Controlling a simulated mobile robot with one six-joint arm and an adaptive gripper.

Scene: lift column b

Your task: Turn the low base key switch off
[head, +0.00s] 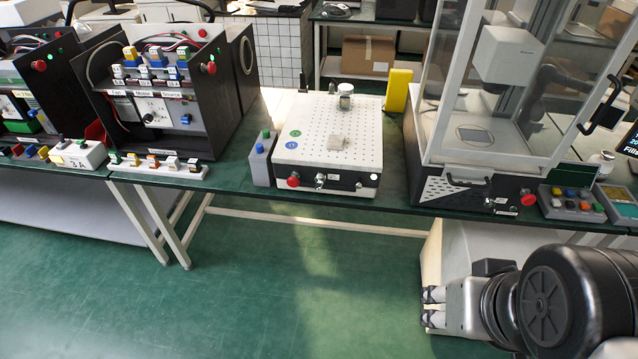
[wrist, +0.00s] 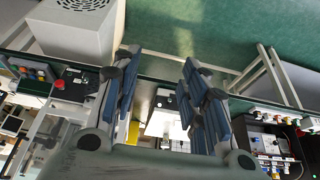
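The low white perforated box (head: 335,140) stands on the green bench in the head view. Its dark front panel has a silver key switch (head: 320,181) between a red stop button (head: 293,181) and a small knob at the right; its position is too small to read. Another small silver switch (head: 489,202) sits on the glass cabinet's base. My gripper (head: 432,306) is at the lower right, below bench height, well away from both switches. In the wrist view my gripper (wrist: 158,75) has its fingers apart with nothing held; the white box shows partly between them, upside down.
The glass cabinet (head: 500,90) stands right of the box, with a red button (head: 528,197) on its base. A grey button box (head: 262,158) touches close at the box's left. Black equipment racks (head: 160,95) stand farther left. The floor before the bench is clear.

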